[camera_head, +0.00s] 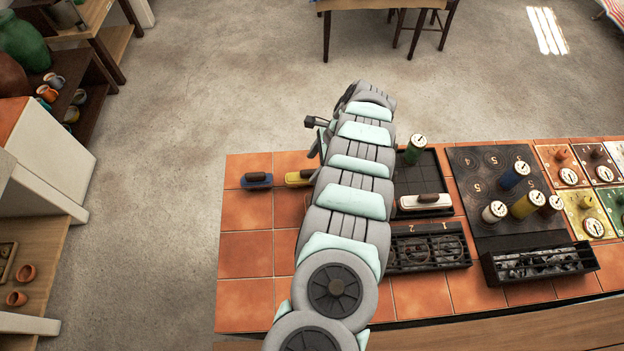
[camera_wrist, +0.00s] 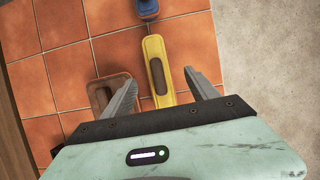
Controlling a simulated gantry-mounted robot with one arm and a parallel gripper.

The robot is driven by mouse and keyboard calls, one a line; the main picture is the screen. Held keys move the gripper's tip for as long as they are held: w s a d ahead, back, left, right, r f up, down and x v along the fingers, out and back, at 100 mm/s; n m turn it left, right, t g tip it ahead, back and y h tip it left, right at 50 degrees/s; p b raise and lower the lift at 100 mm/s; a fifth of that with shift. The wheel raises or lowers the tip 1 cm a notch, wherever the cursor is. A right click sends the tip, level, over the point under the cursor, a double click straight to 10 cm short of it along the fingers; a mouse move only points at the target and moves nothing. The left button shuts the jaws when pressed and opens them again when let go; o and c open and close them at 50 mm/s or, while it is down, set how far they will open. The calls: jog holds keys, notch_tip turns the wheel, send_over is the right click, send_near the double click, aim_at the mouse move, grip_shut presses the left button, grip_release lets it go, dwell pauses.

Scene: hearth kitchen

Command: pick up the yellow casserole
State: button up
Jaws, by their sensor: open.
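The yellow casserole (camera_wrist: 152,49) is a long, narrow yellow piece with a brown strip along its top. It rests on the orange tiled counter, and in the head view its left end (camera_head: 293,178) shows beside my arm. In the wrist view my gripper (camera_wrist: 160,77) is open and empty, with one finger on each side of the casserole's near part. I cannot tell how high the fingers are above the tiles. The casserole's near end runs toward my gripper body. In the head view my arm hides the rest of it.
A blue piece (camera_head: 257,180) of similar shape lies left of the casserole. A terracotta piece (camera_wrist: 101,93) lies close by my left finger. The white piece (camera_head: 425,202), green jar (camera_head: 415,149) and black grate (camera_head: 428,250) are to the right. Tiles at front left are clear.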

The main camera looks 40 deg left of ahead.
aim_at(307, 176)
jog(key=x, duration=0.6)
jog(key=shift+s+f+b, duration=0.2)
jog(key=shift+f+b, duration=0.05)
jog(key=shift+b, duration=0.15)
jog(key=shift+d, duration=0.1)
jog(key=shift+c, duration=0.5)
grip_shut()
